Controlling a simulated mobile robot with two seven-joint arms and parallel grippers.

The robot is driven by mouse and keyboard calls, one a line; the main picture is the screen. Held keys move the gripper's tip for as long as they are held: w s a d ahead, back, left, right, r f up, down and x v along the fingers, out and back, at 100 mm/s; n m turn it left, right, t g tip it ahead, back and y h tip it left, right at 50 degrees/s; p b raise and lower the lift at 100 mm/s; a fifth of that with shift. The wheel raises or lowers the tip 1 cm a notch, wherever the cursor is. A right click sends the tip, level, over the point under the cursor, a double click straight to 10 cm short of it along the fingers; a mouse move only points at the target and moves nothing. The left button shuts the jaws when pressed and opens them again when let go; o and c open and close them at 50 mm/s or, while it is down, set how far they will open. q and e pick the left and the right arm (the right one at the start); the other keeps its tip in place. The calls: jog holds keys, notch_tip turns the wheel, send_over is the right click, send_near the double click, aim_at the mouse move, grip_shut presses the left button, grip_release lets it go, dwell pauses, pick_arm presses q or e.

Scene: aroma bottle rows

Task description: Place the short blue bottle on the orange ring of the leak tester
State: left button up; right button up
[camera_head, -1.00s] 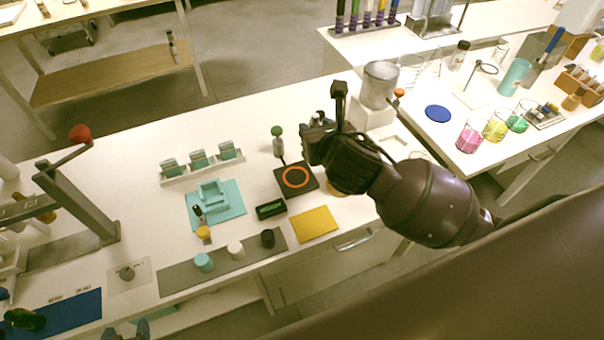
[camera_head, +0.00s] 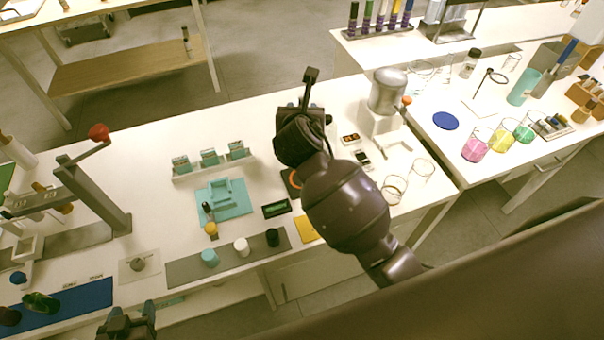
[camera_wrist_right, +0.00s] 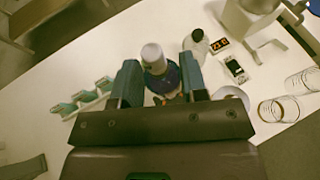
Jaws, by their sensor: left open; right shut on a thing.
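A blue bottle with a white cap (camera_wrist_right: 152,57) is between the fingers of my right gripper (camera_wrist_right: 160,80), which is shut on it. My left gripper (camera_head: 127,325) is open and empty at the bottom left, far from the tester.
A turquoise tray (camera_head: 238,208), a small black display (camera_head: 276,209) and a yellow mat (camera_head: 307,230) lie near the tester. A pale bottle (camera_wrist_right: 197,43) stands close beyond the right gripper. A silver-topped device (camera_head: 387,95) and glass beakers are to the right. A red-knobbed press (camera_head: 98,190) stands left.

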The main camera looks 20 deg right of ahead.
jog(key=shift+f+b, duration=2.5)
jog(key=shift+f, duration=7.35)
jog(key=o, duration=1)
jog(key=shift+c, duration=0.2)
